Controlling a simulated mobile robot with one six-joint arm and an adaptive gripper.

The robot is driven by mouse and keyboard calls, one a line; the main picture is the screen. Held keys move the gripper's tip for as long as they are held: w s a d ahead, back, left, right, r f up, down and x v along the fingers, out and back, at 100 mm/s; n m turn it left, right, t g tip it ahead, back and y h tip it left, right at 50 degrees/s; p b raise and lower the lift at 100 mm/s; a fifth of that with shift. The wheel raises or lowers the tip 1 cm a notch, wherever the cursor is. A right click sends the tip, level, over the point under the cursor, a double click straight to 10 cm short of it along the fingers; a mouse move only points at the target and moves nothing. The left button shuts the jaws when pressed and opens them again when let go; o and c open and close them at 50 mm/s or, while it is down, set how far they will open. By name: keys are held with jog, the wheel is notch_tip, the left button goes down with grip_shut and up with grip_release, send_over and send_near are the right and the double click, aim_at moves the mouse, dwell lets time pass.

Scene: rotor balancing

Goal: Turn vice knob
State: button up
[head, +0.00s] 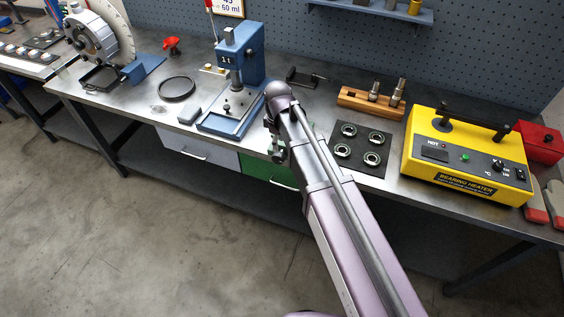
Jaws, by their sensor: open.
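My arm reaches up from the bottom of the head view to the front edge of the bench. My gripper (279,152) is open and empty as far as I can see, at the bench's front edge to the right of the blue press. My wrist hides part of it. I cannot clearly pick out a vice. The blue press (250,62) stands left of my wrist, with a small black ball knob (227,106) low over its base plate. A small dark fixture with a bar (303,78) lies behind my wrist. Both are apart from my gripper.
Left on the metal bench (215,82) are a dark ring (177,89), a red knob-like part (171,45) and a grey machine with a large dial (92,38). Right are bearings on a dark mat (360,147), a wooden block (352,101) and a yellow bearing heater (468,160).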

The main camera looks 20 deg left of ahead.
aim_at(278, 154)
jog(key=shift+f+b, duration=3.9)
jog(key=shift+f, duration=0.25)
jog(key=shift+c, duration=0.2)
grip_shut()
